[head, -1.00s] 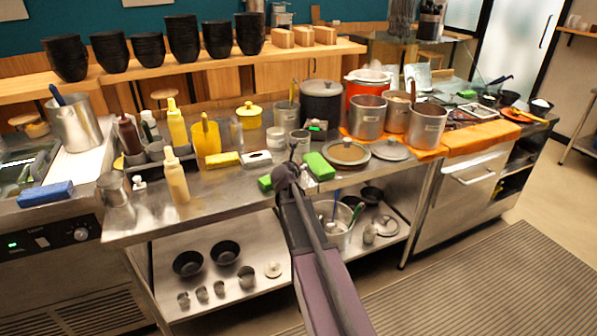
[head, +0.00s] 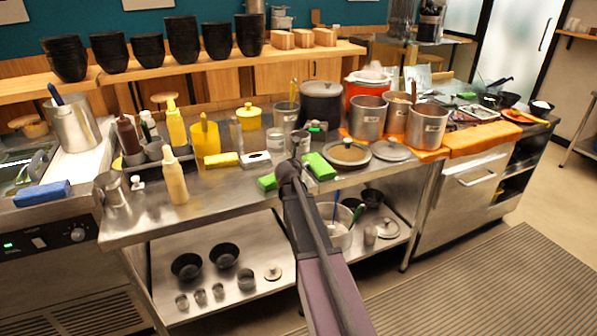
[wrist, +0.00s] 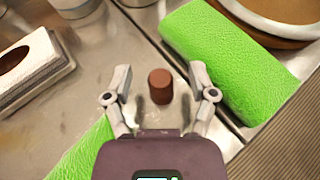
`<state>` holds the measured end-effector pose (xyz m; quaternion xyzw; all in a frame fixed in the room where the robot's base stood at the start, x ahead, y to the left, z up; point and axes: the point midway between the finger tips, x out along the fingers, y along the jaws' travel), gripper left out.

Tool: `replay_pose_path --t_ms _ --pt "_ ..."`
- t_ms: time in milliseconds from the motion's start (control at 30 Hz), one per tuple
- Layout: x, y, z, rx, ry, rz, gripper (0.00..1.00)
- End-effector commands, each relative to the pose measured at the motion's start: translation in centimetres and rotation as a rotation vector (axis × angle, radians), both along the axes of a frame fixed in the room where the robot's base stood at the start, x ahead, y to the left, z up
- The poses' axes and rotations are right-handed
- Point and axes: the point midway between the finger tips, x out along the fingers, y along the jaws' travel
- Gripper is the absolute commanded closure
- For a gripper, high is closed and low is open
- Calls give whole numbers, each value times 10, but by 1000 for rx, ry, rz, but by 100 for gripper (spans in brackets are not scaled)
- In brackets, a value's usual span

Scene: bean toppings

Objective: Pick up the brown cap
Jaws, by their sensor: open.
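The brown cap (wrist: 160,86) is a small dark brown cylinder standing on the steel counter (wrist: 126,45) in the wrist view. My gripper (wrist: 162,85) is open, with one finger to the left and one to the right of the cap. In the head view my gripper (head: 288,172) is above the front of the counter, and the arm hides the cap there.
A green cloth (wrist: 225,60) lies right beside the right finger, and another green cloth (wrist: 88,155) is at lower left. A tissue box (wrist: 28,70) is at left. Yellow bottles (head: 173,178) stand farther left.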

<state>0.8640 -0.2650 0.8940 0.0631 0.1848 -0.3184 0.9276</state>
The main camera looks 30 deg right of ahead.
Motion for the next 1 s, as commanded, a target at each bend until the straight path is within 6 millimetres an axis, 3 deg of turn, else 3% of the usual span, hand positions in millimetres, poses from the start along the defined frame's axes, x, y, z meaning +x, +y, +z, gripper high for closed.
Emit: replay_pose_path --t_ms 600,667,867,1000 --pt "2 -1 -1 0 0 1 27" --pt "2 -1 -1 0 0 1 44" --pt "2 -1 -1 0 0 1 81" --pt "2 -2 -1 0 0 1 84"
